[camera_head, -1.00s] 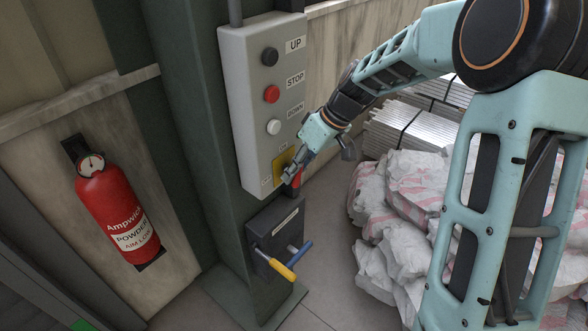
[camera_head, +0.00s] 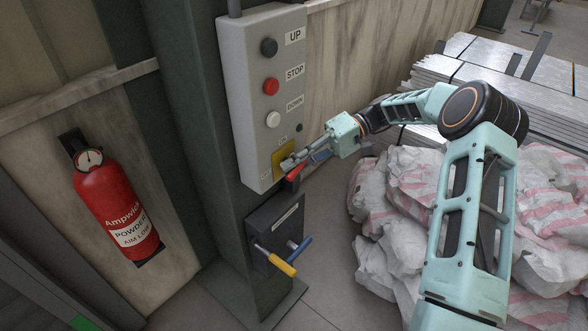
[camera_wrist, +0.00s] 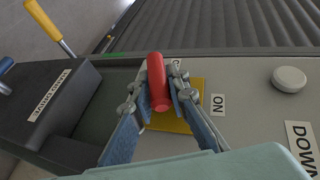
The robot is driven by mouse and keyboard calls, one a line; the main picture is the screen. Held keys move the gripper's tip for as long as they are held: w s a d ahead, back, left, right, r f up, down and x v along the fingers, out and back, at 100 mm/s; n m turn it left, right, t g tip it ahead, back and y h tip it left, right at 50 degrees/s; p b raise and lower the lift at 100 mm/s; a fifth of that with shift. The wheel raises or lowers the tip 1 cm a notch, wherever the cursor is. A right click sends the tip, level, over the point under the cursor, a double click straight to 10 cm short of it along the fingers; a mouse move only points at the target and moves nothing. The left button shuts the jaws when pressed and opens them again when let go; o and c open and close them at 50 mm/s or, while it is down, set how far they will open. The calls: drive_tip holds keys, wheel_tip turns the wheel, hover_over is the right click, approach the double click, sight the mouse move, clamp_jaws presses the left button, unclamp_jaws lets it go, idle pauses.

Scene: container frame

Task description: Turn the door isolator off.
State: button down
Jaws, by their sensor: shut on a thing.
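The door isolator is a red handle (camera_head: 294,174) on a yellow plate (camera_head: 281,155) at the bottom of the grey control box (camera_head: 236,100). In the wrist view the red handle (camera_wrist: 156,82) stands out from the yellow plate (camera_wrist: 186,122), with the ON label (camera_wrist: 218,105) beside the plate. My gripper (camera_head: 287,164) is at the handle. In the wrist view its two fingers (camera_wrist: 156,88) lie on either side of the handle and are shut on it.
UP, STOP and DOWN buttons (camera_head: 271,86) sit above on the same box. A dark box with yellow and blue levers (camera_head: 275,262) is just below. A fire extinguisher (camera_head: 115,210) hangs at left. White sacks (camera_head: 400,190) and stacked sheets (camera_head: 520,105) lie at right.

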drive_tip(key=shift+m+g+y+b, duration=0.6)
drive_tip(key=shift+g+y+b, duration=0.5)
drive_tip(key=shift+y+b, duration=0.3)
drive_tip(key=c, duration=1.8)
unclamp_jaws()
drive_tip(key=shift+c, duration=0.2)
drive_tip(key=v, duration=0.7)
drive_tip(key=shift+d, duration=0.2)
drive_tip(key=shift+w, duration=0.1)
